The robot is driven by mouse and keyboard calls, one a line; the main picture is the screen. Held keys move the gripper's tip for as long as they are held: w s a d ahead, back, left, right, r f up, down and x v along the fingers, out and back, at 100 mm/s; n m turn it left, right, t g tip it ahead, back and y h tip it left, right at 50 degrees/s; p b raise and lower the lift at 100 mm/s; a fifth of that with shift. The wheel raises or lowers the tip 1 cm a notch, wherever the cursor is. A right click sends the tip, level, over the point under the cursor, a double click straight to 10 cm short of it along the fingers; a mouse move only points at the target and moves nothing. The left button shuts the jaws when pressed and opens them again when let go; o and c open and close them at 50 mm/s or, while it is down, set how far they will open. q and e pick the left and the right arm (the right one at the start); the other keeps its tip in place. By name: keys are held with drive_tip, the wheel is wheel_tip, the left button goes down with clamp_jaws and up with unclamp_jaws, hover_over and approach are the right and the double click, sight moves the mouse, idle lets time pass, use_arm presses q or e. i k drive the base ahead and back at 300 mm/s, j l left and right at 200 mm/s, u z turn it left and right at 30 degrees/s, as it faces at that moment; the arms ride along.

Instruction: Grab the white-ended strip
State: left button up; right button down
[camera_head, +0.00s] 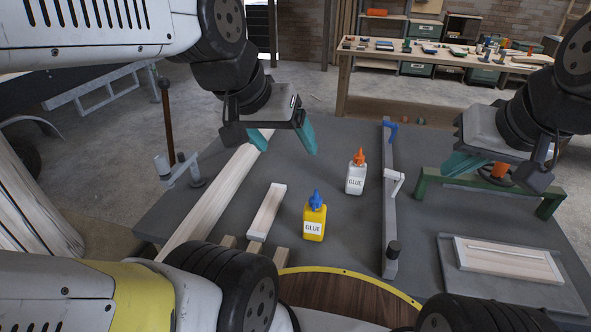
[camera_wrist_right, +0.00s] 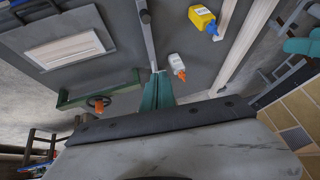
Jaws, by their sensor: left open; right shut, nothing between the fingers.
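A short pale wooden strip (camera_head: 267,208) lies on the dark table, with a lighter near end; I cannot tell for sure that this is the white-ended strip. A longer pale board (camera_head: 213,200) lies left of it and also shows in the right wrist view (camera_wrist_right: 246,42). My left gripper (camera_head: 284,141) is open and empty, above the far end of the long board, beyond the short strip. My right gripper (camera_head: 461,168) is shut and empty over the table's right side, near the green frame. Its teal fingers (camera_wrist_right: 157,92) are together in the right wrist view.
A yellow glue bottle (camera_head: 314,222) and a white glue bottle (camera_head: 356,176) stand right of the short strip. A grey bar clamp (camera_head: 391,225) lies right of them. A green frame (camera_head: 430,184) and a framed panel (camera_head: 508,258) occupy the right side.

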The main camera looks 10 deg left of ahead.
sight(257, 231)
drive_tip(key=l+u, duration=0.1)
drive_tip(key=u, duration=0.3)
drive_tip(key=l+u, duration=0.1)
drive_tip(key=u, duration=0.65)
drive_tip(key=l+u, duration=0.15)
drive_tip(key=u, duration=0.2)
drive_tip(key=k, duration=0.05)
